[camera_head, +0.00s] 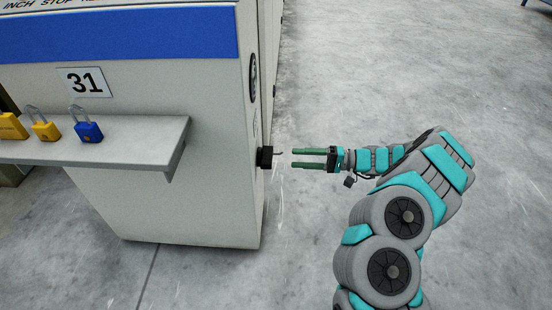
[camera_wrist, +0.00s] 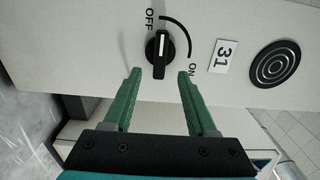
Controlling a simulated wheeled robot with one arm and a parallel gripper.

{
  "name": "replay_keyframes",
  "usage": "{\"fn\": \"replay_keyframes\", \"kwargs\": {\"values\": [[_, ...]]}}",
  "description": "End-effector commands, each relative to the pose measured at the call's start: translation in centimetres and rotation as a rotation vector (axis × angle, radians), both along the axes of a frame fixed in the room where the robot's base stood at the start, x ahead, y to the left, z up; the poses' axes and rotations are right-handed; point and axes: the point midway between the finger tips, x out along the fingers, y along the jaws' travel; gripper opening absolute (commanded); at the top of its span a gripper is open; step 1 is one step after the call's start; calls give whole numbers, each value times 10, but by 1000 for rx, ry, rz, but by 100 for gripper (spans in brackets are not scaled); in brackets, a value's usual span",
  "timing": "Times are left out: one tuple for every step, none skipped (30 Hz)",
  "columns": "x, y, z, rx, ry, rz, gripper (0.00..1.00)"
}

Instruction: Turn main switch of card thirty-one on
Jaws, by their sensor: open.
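The main switch (camera_wrist: 160,47) is a black rotary knob on the side panel of the card cabinet (camera_head: 190,205). In the wrist view its white pointer line is toward OFF, with an arc leading round to ON. A "31" label (camera_wrist: 223,56) is beside it. In the head view the switch (camera_head: 265,157) sticks out from the cabinet's right side. My gripper (camera_head: 294,158) is open and empty, with its green fingers facing the switch across a small gap. In the wrist view the fingertips of my gripper (camera_wrist: 159,74) are apart, on either side of the knob's line and short of it.
A round ringed black disc (camera_wrist: 276,64) is on the switch panel.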

Motion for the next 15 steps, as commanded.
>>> {"fn": "replay_keyframes", "kwargs": {"values": [[0, 3, 0, 1, 0, 1, 57], [0, 5, 1, 1, 0, 1, 57], [0, 9, 1, 2, 0, 2, 57], [0, 12, 1, 1, 0, 2, 57], [0, 15, 1, 1, 0, 3, 57], [0, 21, 1, 0, 1, 3, 57], [0, 25, 0, 0, 2, 4, 57], [0, 30, 0, 0, 2, 5, 57], [0, 37, 0, 1, 3, 5, 57], [0, 41, 1, 2, 3, 6, 57], [0, 46, 1, 3, 3, 6, 57], [0, 53, 1, 2, 3, 6, 57], [0, 57, 0, 2, 2, 6, 57], [1, 61, 0, 1, 2, 6, 57], [1, 66, 0, 0, 2, 4, 57]]}}
